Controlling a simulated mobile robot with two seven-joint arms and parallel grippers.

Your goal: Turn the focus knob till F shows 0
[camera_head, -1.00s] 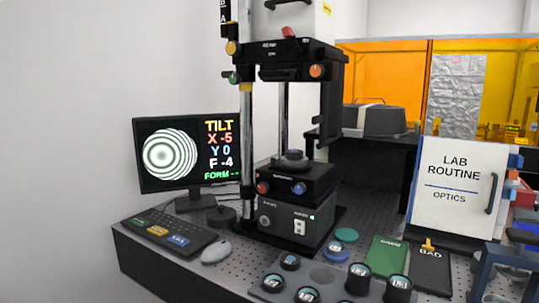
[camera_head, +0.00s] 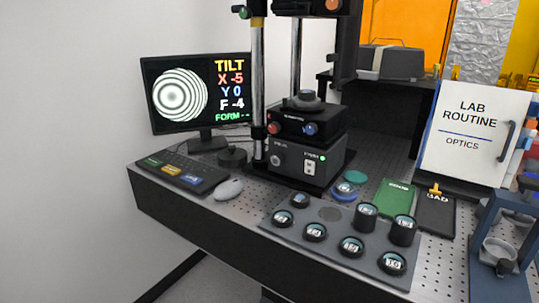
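The monitor (camera_head: 197,95) at the left shows ring fringes and the readings TILT, X -5, Y 0, F -4 and FORM with dashes. The interferometer's lower unit (camera_head: 305,150) stands right of it, with a red knob (camera_head: 274,128) and a blue knob (camera_head: 310,128) on its front. On the upper part, a green knob (camera_head: 238,9) and an orange knob (camera_head: 333,5) show at the top edge, partly cut off. No knob is readably marked as focus, so I cannot tell which it is. Neither gripper is in view.
A keyboard (camera_head: 183,173), a mouse (camera_head: 228,190) and a dark round puck (camera_head: 232,157) lie left of the instrument. A grey tray (camera_head: 330,232) holding several round optics is in front. Green and black BAD pads (camera_head: 436,215) and a LAB ROUTINE board (camera_head: 470,132) are right.

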